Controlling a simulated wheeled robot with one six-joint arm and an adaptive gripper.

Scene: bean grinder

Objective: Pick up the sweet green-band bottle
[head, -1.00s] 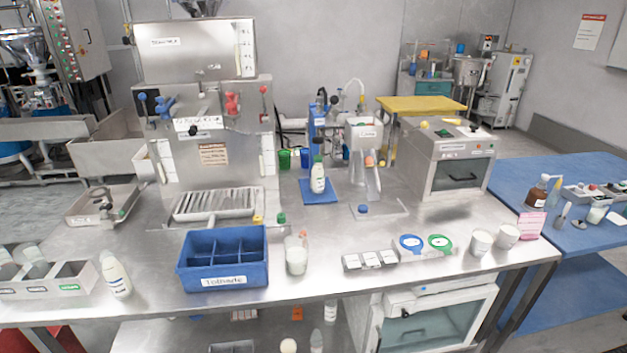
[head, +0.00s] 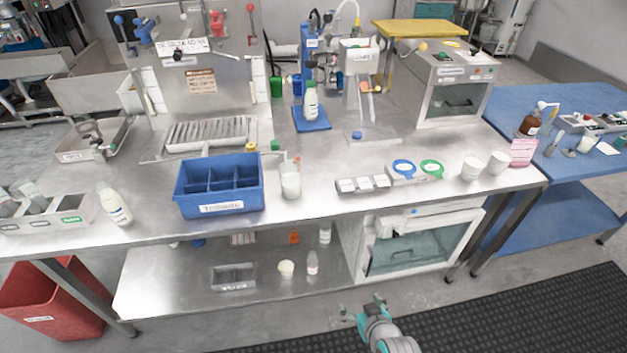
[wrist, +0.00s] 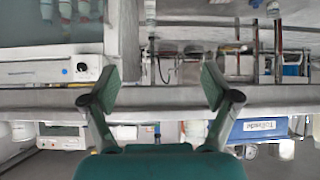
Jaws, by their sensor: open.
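Several white bottles are in the head view, but a green band is too small to make out on any of them. One white bottle (head: 115,207) stands at the front left of the steel table. Another bottle (head: 311,101) stands on a blue mat towards the back, and a white container (head: 291,178) stands right of the blue bin. Two small bottles, one at the back (head: 325,233) and one in front (head: 312,263), stand on the lower shelf. My gripper (head: 362,307) is open and empty, low in front of the table; its spread fingers also show in the wrist view (wrist: 158,88).
The blue divided bin (head: 221,204) sits near the front edge of the steel table. A white-framed glass-door cabinet (head: 425,244) is under the table, beyond my gripper. A red bin (head: 50,298) stands on the floor at left. A dark mat (head: 520,315) covers open floor at right.

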